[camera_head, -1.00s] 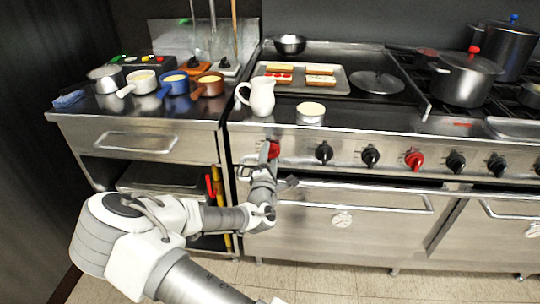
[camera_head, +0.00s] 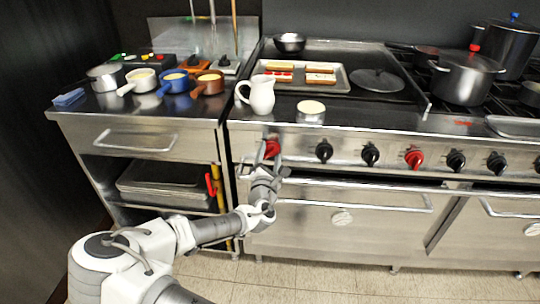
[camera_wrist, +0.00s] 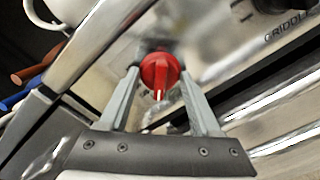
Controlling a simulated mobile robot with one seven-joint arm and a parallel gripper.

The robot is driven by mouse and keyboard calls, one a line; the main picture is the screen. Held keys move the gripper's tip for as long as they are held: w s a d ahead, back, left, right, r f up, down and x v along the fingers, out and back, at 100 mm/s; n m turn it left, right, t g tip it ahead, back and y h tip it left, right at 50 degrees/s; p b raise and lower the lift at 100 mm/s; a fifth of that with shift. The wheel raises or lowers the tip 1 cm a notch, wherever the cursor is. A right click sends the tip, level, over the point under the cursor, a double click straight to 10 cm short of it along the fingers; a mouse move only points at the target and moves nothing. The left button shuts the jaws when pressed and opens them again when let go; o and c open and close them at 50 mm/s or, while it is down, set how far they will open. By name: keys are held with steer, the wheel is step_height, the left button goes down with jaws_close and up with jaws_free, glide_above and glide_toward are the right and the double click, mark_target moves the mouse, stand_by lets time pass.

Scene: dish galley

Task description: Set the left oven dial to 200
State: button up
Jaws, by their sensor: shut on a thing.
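The red dial (camera_head: 272,148) at the left end of the stove's front panel is the left one of two red dials. In the wrist view this dial (camera_wrist: 160,70) sits between the two fingers, with a white pointer mark toward the bottom of the picture. My gripper (camera_head: 272,160) is at the panel, shut on the red dial; it also shows in the wrist view (camera_wrist: 160,88), one finger on each side of the knob. I cannot read any scale numbers around the dial. The left oven door (camera_head: 345,205) is below.
Several black knobs (camera_head: 324,152) and another red dial (camera_head: 414,159) line the panel to the right. A white pitcher (camera_head: 262,95) and a small pot (camera_head: 311,112) stand above the panel. The oven door handle (camera_head: 360,208) sticks out below. Open floor (camera_head: 330,280) lies in front.

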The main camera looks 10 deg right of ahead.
steer(key=o, duration=1.4)
steer(key=shift+c, duration=0.2)
steer(key=p+v, duration=0.1)
steer(key=v, duration=1.6)
steer(key=shift+s+p, duration=0.2)
steer(key=shift+p, duration=0.1)
